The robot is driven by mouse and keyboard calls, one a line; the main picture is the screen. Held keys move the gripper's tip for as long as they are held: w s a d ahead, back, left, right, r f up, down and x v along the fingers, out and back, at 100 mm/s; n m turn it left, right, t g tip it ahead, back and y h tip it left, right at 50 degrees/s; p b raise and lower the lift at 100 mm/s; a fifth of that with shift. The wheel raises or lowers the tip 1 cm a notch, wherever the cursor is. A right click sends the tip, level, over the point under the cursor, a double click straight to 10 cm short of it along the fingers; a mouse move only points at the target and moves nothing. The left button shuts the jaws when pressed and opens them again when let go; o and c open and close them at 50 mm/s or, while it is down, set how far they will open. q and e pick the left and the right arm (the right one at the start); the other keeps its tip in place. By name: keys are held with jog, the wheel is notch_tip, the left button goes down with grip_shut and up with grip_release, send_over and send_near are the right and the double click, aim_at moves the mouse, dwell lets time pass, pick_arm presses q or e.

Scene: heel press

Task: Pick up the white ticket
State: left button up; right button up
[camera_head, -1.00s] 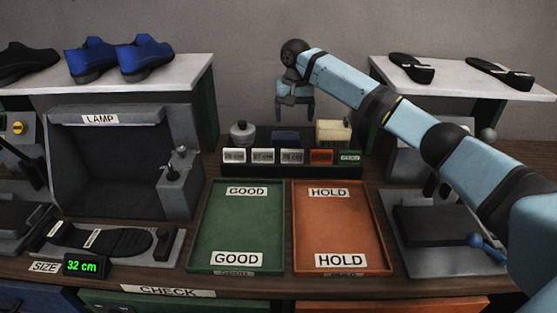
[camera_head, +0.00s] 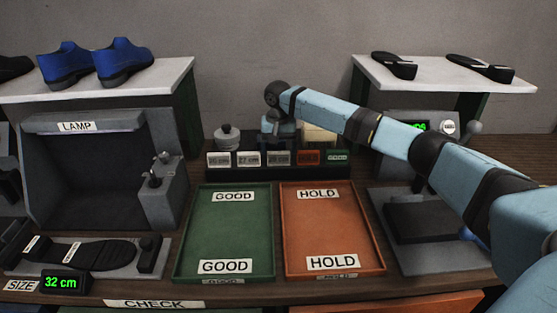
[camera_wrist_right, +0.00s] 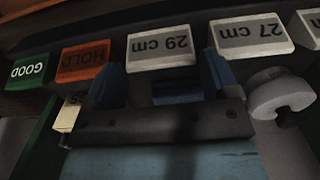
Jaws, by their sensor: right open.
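Three white tickets stand in a row in the dark rack (camera_head: 280,174): a left one (camera_head: 219,159), the 27 cm ticket (camera_head: 249,158) and the 29 cm ticket (camera_head: 279,158). My right gripper (camera_head: 279,138) is low behind the rack, at the 29 cm ticket; its fingertips are hard to make out there. In the right wrist view the open gripper (camera_wrist_right: 160,68) has its fingers apart on either side of the 29 cm ticket (camera_wrist_right: 160,52), with nothing held. The 27 cm ticket (camera_wrist_right: 250,37) is just right of them. My left gripper is not in view.
An orange HOLD ticket (camera_head: 308,157) and a green GOOD ticket (camera_head: 337,156) share the rack. A grey knobbed object (camera_head: 228,138) and a cream box (camera_head: 320,136) stand behind. Empty green (camera_head: 222,232) and orange (camera_head: 325,225) trays lie in front.

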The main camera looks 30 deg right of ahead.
notch_tip(320, 180, down, 2)
jog(key=shift+f, duration=0.2)
jog(key=c, duration=0.6)
jog(key=shift+o, duration=0.2)
jog(key=shift+r, duration=0.15)
